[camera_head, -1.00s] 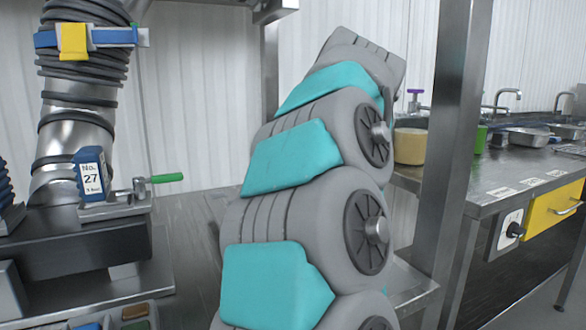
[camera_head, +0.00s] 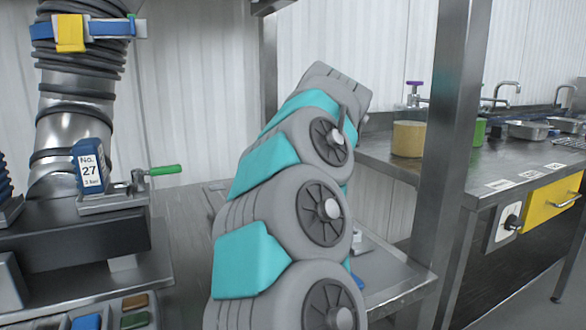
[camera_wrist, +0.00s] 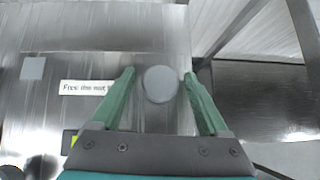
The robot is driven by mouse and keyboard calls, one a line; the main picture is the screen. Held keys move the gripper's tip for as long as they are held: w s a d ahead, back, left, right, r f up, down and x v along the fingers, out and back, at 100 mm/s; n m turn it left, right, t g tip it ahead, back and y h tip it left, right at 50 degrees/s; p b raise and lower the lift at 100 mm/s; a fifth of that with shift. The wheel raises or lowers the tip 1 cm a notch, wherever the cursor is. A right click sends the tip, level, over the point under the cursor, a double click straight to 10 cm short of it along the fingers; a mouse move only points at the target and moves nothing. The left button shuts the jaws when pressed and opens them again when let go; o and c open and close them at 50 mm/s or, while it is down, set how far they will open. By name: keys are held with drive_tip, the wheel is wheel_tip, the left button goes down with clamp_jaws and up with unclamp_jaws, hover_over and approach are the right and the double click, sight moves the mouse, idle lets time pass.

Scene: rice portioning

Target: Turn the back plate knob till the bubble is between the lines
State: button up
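In the wrist view my gripper (camera_wrist: 160,74) has its two green fingers spread wide. A round grey knob (camera_wrist: 161,86) shows between the fingers, nearer the right fingertip. I cannot tell how far it lies beyond the tips, or whether it is the back plate knob. A small yellow-green patch (camera_wrist: 70,137) is partly hidden at the left edge of the gripper's body; I cannot tell whether it is the bubble level. No bubble or lines can be made out. In the head view my own arm hides the gripper.
A white label (camera_wrist: 86,87) lies left of the knob on a metal surface, beside a grey square (camera_wrist: 33,68). A steel post (camera_head: 455,130) stands right of my arm.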

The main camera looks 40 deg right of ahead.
clamp_jaws()
idle(0.4)
drive_tip(key=shift+w+r+n+y, duration=0.1)
drive_tip(key=shift+n+y, duration=0.7)
drive_tip(key=shift+n, duration=0.3)
drive_tip(key=shift+n+y, duration=1)
drive_tip(key=shift+n, duration=0.3)
drive_tip(key=shift+o, duration=0.6)
unclamp_jaws()
drive_tip(key=shift+d, duration=0.1)
drive_tip(key=shift+s, duration=0.2)
